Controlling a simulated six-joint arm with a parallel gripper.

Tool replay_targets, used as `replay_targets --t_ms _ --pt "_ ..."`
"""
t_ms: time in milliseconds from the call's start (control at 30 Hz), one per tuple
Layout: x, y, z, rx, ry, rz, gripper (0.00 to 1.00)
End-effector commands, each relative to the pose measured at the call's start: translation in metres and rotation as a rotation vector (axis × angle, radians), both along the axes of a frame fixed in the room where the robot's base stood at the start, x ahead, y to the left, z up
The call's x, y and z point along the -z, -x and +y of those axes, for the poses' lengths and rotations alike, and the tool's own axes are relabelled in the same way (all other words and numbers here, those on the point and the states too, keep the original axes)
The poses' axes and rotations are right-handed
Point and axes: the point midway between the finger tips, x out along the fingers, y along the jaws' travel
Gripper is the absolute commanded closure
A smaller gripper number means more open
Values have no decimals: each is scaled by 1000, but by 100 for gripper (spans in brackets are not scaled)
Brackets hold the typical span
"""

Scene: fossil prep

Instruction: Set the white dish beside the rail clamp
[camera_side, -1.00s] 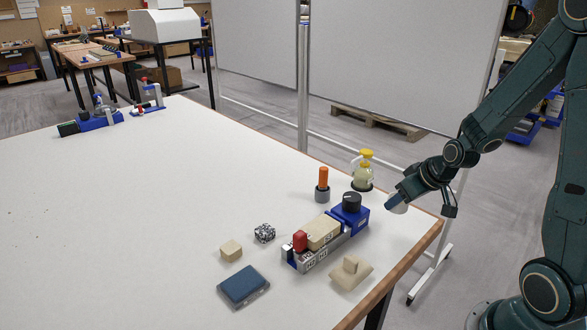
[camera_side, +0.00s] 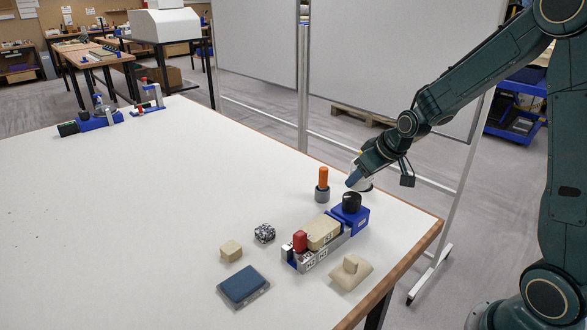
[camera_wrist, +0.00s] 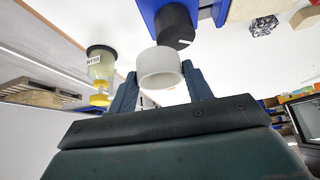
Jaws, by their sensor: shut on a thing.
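The white dish (camera_wrist: 160,80) is a short round cup, seen between the two fingers of my gripper (camera_wrist: 158,86) in the wrist view. My gripper (camera_side: 359,180) is shut on it and holds it above the far right part of the table. In the side view the dish (camera_side: 366,187) is partly hidden by the fingers. The rail clamp (camera_side: 350,216), blue with a black knob, sits just below and left of the gripper, at the end of a grey rail holding a beige block. Its black knob (camera_wrist: 174,25) shows just beyond the dish in the wrist view.
A yellow-capped bottle (camera_wrist: 101,65) is left of the dish in the wrist view. A beige piece (camera_side: 350,272), speckled cube (camera_side: 264,233), beige cube (camera_side: 231,250) and dark blue pad (camera_side: 243,286) lie nearer. The table's left is mostly clear.

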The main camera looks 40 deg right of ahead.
Motion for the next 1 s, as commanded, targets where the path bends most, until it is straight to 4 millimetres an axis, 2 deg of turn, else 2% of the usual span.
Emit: replay_targets --t_ms 200,500,700,1000 --pt "-18 -44 27 -174 1 -2 72" --pt "-47 -91 64 -474 2 -3 72" --pt "-65 -109 85 -696 2 -1 72" --pt "-84 -121 103 -1029 3 -1 72"
